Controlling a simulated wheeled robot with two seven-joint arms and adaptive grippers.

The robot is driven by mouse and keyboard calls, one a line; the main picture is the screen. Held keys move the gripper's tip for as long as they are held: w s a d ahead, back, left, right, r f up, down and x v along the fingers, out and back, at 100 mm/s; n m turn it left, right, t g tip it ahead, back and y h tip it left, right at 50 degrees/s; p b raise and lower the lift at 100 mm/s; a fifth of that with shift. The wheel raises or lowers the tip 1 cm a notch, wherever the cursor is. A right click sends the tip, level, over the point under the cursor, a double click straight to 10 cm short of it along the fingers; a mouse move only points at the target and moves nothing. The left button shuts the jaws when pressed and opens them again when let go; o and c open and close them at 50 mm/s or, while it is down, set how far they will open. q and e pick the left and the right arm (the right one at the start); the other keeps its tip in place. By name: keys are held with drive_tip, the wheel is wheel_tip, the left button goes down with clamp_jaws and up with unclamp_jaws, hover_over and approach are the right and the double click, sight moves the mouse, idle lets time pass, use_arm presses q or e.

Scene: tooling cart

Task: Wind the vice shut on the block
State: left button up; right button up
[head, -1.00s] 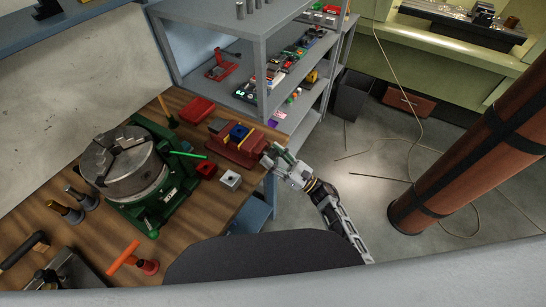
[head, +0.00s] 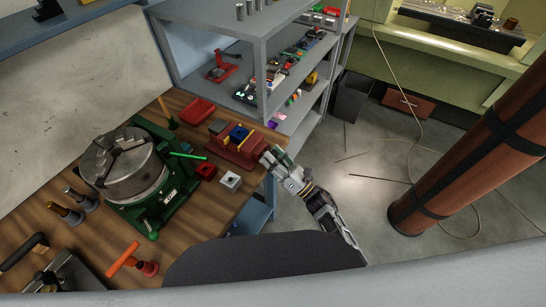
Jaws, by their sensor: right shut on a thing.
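The red vice (head: 231,150) stands near the right end of the wooden bench. A blue block (head: 238,132) sits between its jaws, with yellow pieces beside it. I cannot tell whether the jaws touch the block. My right gripper (head: 273,157) is at the right end of the vice, just past the bench edge. It is shut on the vice handle, which is mostly hidden by the fingers. My left gripper is not in view.
A green-based rotary chuck (head: 125,168) stands left of the vice. Grey shelving (head: 262,75) rises behind. Open floor lies right of the bench.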

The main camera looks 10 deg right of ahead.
drive_tip(key=o, duration=1)
drive_tip(key=shift+n, duration=0.4)
